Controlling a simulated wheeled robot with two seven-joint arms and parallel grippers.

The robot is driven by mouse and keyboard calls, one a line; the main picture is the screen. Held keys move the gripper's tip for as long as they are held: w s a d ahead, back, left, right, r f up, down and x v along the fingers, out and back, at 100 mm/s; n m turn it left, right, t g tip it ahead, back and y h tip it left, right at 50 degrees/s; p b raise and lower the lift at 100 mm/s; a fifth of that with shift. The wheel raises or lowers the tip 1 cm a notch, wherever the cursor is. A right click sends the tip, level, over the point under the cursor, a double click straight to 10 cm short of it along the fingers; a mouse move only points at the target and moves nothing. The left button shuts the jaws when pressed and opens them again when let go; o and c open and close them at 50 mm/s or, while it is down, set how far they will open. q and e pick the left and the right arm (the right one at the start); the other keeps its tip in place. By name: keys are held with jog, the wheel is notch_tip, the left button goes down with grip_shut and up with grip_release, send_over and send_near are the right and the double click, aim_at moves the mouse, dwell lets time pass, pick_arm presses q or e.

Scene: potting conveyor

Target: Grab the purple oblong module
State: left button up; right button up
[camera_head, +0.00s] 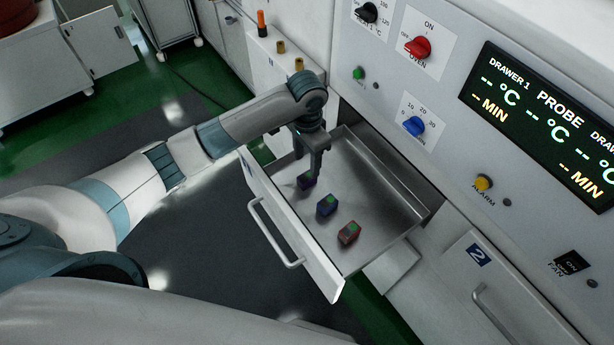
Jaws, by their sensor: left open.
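The purple oblong module (307,184) sits in the open metal drawer, at the far left end of a row of small modules. It is partly hidden by my left gripper (308,174), which points down into the drawer right over it. The fingers are open and around or just above the module; I cannot tell whether they touch it. A blue module with a green top (326,206) and a red module with a green top (348,233) lie in the same drawer, nearer the front right. My right gripper is not in view.
The open drawer (384,202) has raised metal walls and a white front with a bar handle (272,233). The oven panel (450,120) with knobs and a display rises behind it. A closed drawer 2 (500,275) is to the right. The drawer's right part is empty.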

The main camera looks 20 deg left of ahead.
aim_at(307, 176)
pick_arm(q)
jog(key=shift+f, duration=1.25)
jog(key=shift+p, duration=0.3)
jog(key=shift+s+f+p, duration=0.15)
jog(key=shift+f+p, duration=0.45)
jog(key=shift+f, duration=0.1)
notch_tip(307, 176, down, 2)
jog(key=shift+f+p, duration=0.15)
jog(key=shift+p, duration=0.25)
jog(key=shift+f, duration=0.7)
jog(key=shift+c, duration=0.5)
jog(key=c, duration=1)
